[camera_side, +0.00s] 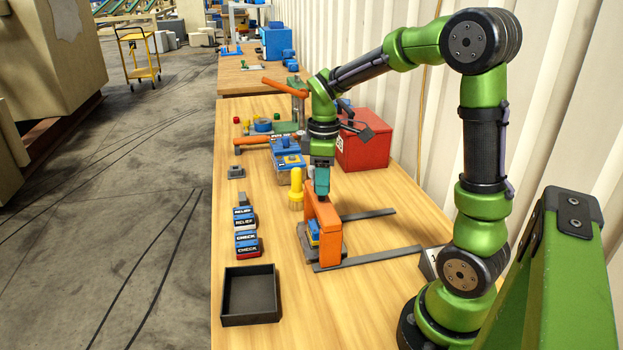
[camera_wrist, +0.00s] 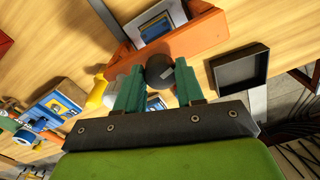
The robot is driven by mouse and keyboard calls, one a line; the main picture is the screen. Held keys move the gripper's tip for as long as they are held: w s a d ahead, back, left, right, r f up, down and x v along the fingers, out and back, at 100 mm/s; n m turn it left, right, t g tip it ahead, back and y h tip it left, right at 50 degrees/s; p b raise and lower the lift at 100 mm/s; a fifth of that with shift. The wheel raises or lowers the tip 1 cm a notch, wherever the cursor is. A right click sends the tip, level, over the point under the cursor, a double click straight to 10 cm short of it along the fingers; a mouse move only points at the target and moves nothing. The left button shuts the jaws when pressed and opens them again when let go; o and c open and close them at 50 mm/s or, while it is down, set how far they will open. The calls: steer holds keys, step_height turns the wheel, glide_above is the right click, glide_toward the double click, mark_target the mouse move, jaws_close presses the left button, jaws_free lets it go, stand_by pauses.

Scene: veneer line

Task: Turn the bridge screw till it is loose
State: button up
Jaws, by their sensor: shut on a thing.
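The orange bridge (camera_side: 327,218) stands upright on a dark base on the bench, with a small blue block (camera_side: 313,233) under it. In the wrist view the bridge (camera_wrist: 205,42) lies just beyond my fingertips, with the blue and white block (camera_wrist: 157,26) in its opening. The dark round head of the bridge screw (camera_wrist: 160,71) sits between my two teal fingers. My gripper (camera_side: 322,189) is above the bridge's top, pointing down, and is shut on the screw head. The screw's threads are hidden, so I cannot tell how loose it is.
Two grey rails (camera_side: 368,258) lie flat to the right of the bridge. A red box (camera_side: 363,143) stands behind. The bench between tray and bridge is mostly clear.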

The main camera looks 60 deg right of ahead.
steer(key=shift+r, duration=0.1)
stand_by(0.3)
steer(key=o, duration=1)
steer(key=shift+o, duration=0.2)
step_height(320, 180, up, 17)
